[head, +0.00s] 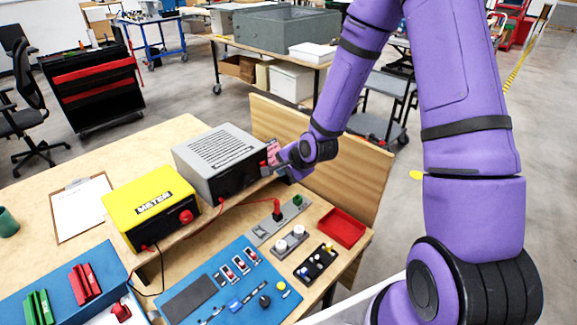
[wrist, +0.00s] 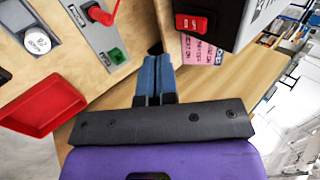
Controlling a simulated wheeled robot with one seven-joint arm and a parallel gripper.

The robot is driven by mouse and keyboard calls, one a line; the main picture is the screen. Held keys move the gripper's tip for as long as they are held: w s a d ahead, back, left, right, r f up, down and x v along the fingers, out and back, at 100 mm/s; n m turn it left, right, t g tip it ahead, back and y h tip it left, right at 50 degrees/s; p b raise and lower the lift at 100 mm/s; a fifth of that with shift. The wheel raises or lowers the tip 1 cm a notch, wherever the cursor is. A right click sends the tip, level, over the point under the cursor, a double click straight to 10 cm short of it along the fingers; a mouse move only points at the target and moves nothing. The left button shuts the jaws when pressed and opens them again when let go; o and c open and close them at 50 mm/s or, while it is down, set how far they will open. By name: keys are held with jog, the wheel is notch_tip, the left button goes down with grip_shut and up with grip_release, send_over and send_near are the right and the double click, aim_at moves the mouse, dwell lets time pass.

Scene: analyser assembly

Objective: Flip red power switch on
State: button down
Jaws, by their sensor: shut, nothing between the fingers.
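The red power switch (wrist: 192,23) is a rocker on the dark face of the grey-topped box, at the top of the wrist view. In the head view, the grey box (head: 218,150) stands on a wooden shelf, and my gripper hides the switch or makes it too small to tell. A pink label with printed text (wrist: 203,52) is beside the switch. My gripper (wrist: 157,60) has its blue fingers together and empty, a little to the side of the switch and apart from it in the wrist view. In the head view my gripper (head: 272,165) is at the box's right end.
A yellow meter (head: 150,205) stands left of the grey box. A red lead plugs into a grey panel (head: 262,232). A red tray (head: 342,228) is at the right, near the wooden back panel (head: 350,165). A blue control panel (head: 235,280) lies in front.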

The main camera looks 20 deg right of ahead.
jog(key=w+a+f, duration=0.2)
jog(key=w+f, duration=0.2)
jog(key=w, duration=0.2)
jog(key=shift+a+f, duration=0.15)
jog(key=shift+a, duration=0.15)
jog(key=shift+w, duration=0.15)
jog(key=shift+w+f+t, duration=0.1)
jog(key=shift+w+t, duration=0.05)
jog(key=shift+t, duration=0.25)
jog(key=shift+r, duration=0.85)
